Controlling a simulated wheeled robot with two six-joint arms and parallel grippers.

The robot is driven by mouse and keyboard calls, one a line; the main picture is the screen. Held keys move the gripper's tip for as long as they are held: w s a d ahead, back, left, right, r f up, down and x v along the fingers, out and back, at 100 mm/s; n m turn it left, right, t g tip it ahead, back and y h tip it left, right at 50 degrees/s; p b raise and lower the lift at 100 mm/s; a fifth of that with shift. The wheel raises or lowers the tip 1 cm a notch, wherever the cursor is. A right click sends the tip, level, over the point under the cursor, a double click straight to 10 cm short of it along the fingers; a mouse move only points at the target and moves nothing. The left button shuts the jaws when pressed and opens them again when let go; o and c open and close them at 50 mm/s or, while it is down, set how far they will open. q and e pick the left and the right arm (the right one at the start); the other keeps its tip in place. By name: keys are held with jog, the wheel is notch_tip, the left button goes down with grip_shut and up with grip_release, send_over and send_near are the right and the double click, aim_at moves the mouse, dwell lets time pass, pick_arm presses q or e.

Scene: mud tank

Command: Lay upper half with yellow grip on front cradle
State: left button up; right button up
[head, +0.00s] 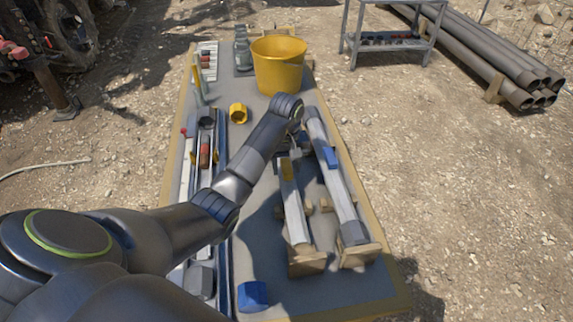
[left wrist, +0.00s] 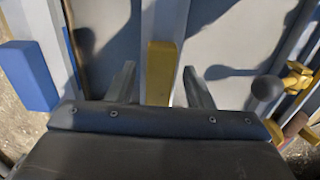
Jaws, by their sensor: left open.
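The upper half (head: 293,212) is a grey tube lying lengthwise on the right part of the table. Its yellow grip (head: 286,169) is a small yellow block near its far end. It also shows in the left wrist view (left wrist: 160,72). The tube's near end is at a wooden block (head: 307,265); I cannot tell if it touches. My left gripper (head: 293,156) is open above the yellow grip. In the left wrist view its two fingers (left wrist: 160,88) stand on either side of the grip, with gaps. The arm hides the tube's far end. My right gripper is not in view.
A longer tube with a blue grip (head: 330,158) lies close to the right, ending at another wooden block (head: 359,253). Small wooden supports (head: 326,204) stand between the tubes. A yellow bucket (head: 278,66), yellow ring (head: 238,113) and blue block (head: 253,296) are on the table.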

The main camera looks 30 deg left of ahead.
aim_at(287, 167)
pick_arm(q)
jog(key=shift+r, duration=0.1)
jog(key=shift+r+p, duration=0.35)
jog(key=shift+p, duration=0.15)
notch_tip(287, 167, up, 2)
jog(key=shift+b, duration=0.45)
notch_tip(287, 167, up, 10)
jog(key=p, duration=0.9)
jog(key=shift+s+f, duration=0.1)
